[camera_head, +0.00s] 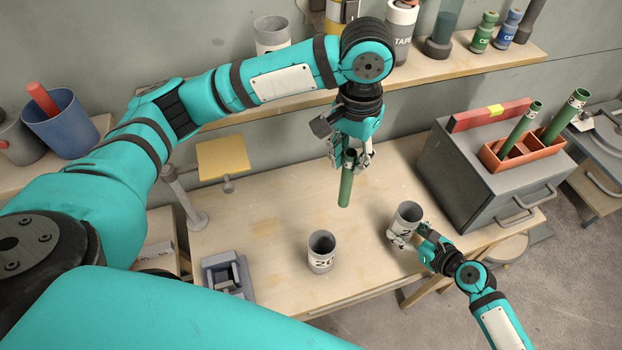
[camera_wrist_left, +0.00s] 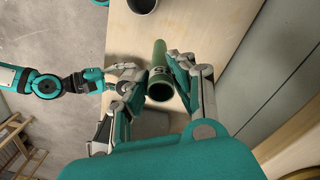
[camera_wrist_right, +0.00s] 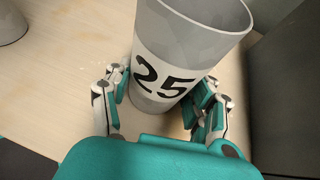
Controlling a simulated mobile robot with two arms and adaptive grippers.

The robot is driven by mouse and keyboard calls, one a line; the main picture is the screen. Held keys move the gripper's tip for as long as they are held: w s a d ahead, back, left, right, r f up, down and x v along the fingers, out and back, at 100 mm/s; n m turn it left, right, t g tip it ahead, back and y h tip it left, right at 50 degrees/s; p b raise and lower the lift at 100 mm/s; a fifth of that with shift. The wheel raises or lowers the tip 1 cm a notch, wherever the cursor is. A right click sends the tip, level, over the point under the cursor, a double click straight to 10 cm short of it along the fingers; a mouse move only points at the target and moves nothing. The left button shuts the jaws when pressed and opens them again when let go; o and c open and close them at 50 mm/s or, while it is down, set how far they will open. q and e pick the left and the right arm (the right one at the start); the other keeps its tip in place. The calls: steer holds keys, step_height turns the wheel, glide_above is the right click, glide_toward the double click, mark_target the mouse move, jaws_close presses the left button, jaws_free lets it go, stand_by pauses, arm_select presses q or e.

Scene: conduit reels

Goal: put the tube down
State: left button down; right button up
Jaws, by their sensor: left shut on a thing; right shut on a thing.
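My left gripper (camera_head: 351,160) is shut on a green tube (camera_head: 346,188), which hangs nearly upright above the workbench. The tube also shows between the fingers in the left wrist view (camera_wrist_left: 159,76), its open end towards the camera. I cannot tell how far its lower end is from the bench. My right gripper (camera_head: 406,237) is shut on a grey cup (camera_head: 408,215) at the bench's right front. In the right wrist view the cup (camera_wrist_right: 190,45) is marked 25, with a finger on each side.
A second grey cup (camera_head: 321,262) stands on the workbench (camera_head: 270,225), left of the held cup. A grey drawer cabinet (camera_head: 465,190) carries an orange rack (camera_head: 512,158) with two green tubes. A clamp-like metal block (camera_head: 226,275) sits front left. A shelf (camera_head: 480,70) runs behind.

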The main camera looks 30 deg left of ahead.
steer(key=shift+d+f, duration=0.15)
arm_select(q)
steer(key=w+d+r+m, duration=0.2)
steer(key=w+d+r, duration=0.1)
steer(key=d, duration=0.4)
steer(key=w+d+r+m, duration=0.2)
steer(key=w+d+r, duration=0.15)
steer(key=d, duration=0.45)
step_height(320, 180, down, 19)
steer(key=shift+w+a, duration=0.15)
steer(key=shift+a, duration=0.05)
arm_select(e)
steer(key=shift+s, duration=0.1)
arm_select(q)
steer(key=shift+f, duration=0.1)
steer(key=c, duration=1)
jaws_free()
steer(key=shift+c, duration=0.2)
arm_select(e)
steer(key=o, duration=0.9)
steer(key=shift+o, duration=0.2)
